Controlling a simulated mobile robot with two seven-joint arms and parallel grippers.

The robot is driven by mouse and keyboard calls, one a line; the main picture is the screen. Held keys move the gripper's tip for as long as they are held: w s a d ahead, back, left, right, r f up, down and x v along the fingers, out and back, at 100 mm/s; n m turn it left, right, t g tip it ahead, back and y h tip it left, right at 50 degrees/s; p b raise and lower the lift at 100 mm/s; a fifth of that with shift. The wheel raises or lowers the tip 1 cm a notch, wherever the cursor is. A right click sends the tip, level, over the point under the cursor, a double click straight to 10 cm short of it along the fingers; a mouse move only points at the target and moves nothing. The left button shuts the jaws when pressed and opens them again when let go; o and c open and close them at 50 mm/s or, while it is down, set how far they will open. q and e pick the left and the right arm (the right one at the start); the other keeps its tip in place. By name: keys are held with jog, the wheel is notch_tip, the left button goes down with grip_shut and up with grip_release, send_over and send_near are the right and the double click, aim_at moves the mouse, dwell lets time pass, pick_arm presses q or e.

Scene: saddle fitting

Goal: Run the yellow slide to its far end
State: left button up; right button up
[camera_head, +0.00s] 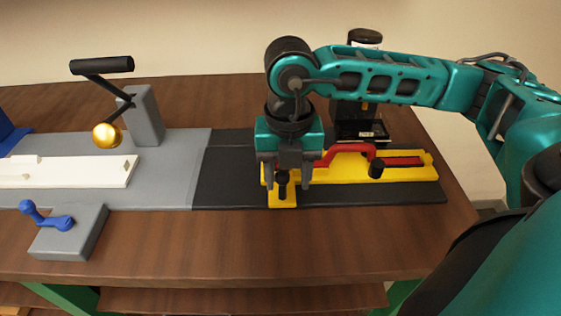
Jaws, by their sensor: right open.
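The yellow slide (408,173) is a long yellow piece on a dark mat (230,180) at the right of the table. A red bar (345,149) and a red strip run along it, with a black knob (376,168) near the middle. At its left end is a yellow block with a black upright knob (283,184). My right gripper (284,180) points down over this left end, its fingers open on either side of the black knob. Whether the fingers touch the knob cannot be told. My left gripper is not in view.
A grey plate with a white rail (70,172) lies to the left. A grey post (146,116) with a black-handled lever and gold ball stands behind it. A blue lever on a grey block (70,233) is at the front left. A black device (362,122) stands behind the slide.

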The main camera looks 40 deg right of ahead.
jog(key=shift+r+p, duration=1.7)
jog(key=shift+r, duration=1)
